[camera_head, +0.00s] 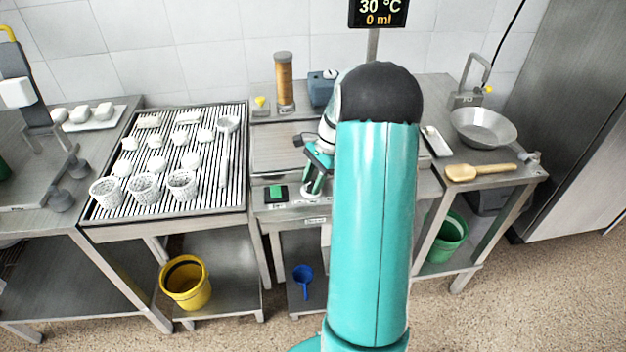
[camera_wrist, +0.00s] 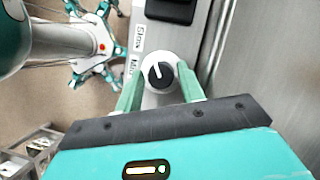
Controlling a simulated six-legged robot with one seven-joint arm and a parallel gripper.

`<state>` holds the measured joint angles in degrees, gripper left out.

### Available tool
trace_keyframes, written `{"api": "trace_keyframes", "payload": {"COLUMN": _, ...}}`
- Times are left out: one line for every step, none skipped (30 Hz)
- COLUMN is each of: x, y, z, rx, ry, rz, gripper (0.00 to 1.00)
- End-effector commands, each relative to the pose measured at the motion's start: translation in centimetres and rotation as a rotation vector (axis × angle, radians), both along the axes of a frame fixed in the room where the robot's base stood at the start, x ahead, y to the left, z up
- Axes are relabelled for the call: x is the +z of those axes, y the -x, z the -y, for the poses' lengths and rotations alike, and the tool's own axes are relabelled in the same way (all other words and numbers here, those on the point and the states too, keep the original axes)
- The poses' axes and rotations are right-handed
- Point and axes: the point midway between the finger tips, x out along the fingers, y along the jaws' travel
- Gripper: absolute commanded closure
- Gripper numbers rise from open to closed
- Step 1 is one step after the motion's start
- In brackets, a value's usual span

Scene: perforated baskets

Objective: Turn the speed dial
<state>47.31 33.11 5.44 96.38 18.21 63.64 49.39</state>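The speed dial (camera_wrist: 160,74) shows in the wrist view as a round black knob with a white pointer line, ringed in white. The pointer is near upright in the picture, tilted slightly left. My gripper (camera_wrist: 159,82) is open, with one pale green finger on each side of the dial. A gap shows between the fingers and the black knob; I cannot tell whether they touch the white ring. In the head view my gripper (camera_head: 314,186) is low over the front panel of the middle machine, and the dial is hard to make out there.
A green button (camera_head: 276,192) sits left of my gripper on the panel. Printed labels (camera_wrist: 136,38) lie beside the dial. A slatted table (camera_head: 240,150) with white baskets stands left.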

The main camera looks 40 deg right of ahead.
Motion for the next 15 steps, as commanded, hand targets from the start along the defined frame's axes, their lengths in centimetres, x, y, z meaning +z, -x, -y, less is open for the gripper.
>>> {"api": "trace_keyframes", "payload": {"x": 0.01, "y": 0.01, "z": 0.01, "rx": 0.000, "ry": 0.000, "rz": 0.000, "gripper": 0.61}}
{"api": "trace_keyframes", "payload": {"x": 0.01, "y": 0.00, "z": 0.02, "rx": 0.000, "ry": 0.000, "rz": 0.000, "gripper": 0.61}}
{"api": "trace_keyframes", "payload": {"x": 0.01, "y": 0.00, "z": 0.02, "rx": 0.000, "ry": 0.000, "rz": 0.000, "gripper": 0.63}}
{"api": "trace_keyframes", "payload": {"x": 0.02, "y": 0.01, "z": 0.02, "rx": 0.000, "ry": 0.000, "rz": 0.000, "gripper": 0.69}}
{"api": "trace_keyframes", "payload": {"x": 0.02, "y": 0.01, "z": 0.02, "rx": 0.000, "ry": 0.000, "rz": 0.000, "gripper": 0.75}}
{"api": "trace_keyframes", "payload": {"x": 0.03, "y": 0.01, "z": 0.02, "rx": 0.000, "ry": 0.000, "rz": 0.000, "gripper": 0.83}}
{"api": "trace_keyframes", "payload": {"x": 0.03, "y": 0.01, "z": 0.02, "rx": 0.000, "ry": 0.000, "rz": 0.000, "gripper": 0.89}}
{"api": "trace_keyframes", "payload": {"x": 0.03, "y": 0.01, "z": 0.02, "rx": 0.000, "ry": 0.000, "rz": 0.000, "gripper": 0.93}}
{"api": "trace_keyframes", "payload": {"x": 0.04, "y": 0.02, "z": 0.03, "rx": 0.000, "ry": 0.000, "rz": 0.000, "gripper": 0.93}}
{"api": "trace_keyframes", "payload": {"x": 0.04, "y": 0.03, "z": 0.03, "rx": 0.000, "ry": 0.000, "rz": 0.000, "gripper": 0.93}}
{"api": "trace_keyframes", "payload": {"x": 0.04, "y": 0.02, "z": 0.03, "rx": 0.000, "ry": 0.000, "rz": 0.000, "gripper": 0.93}}
{"api": "trace_keyframes", "payload": {"x": 0.05, "y": 0.02, "z": 0.04, "rx": 0.001, "ry": 0.000, "rz": -0.001, "gripper": 0.93}}
{"api": "trace_keyframes", "payload": {"x": 0.05, "y": 0.02, "z": 0.04, "rx": 0.003, "ry": 0.000, "rz": 0.000, "gripper": 0.93}}
{"api": "trace_keyframes", "payload": {"x": 0.05, "y": 0.02, "z": 0.04, "rx": 0.005, "ry": 0.000, "rz": 0.000, "gripper": 0.93}}
{"api": "trace_keyframes", "payload": {"x": 0.06, "y": 0.01, "z": 0.04, "rx": 0.011, "ry": 0.000, "rz": 0.000, "gripper": 0.93}}
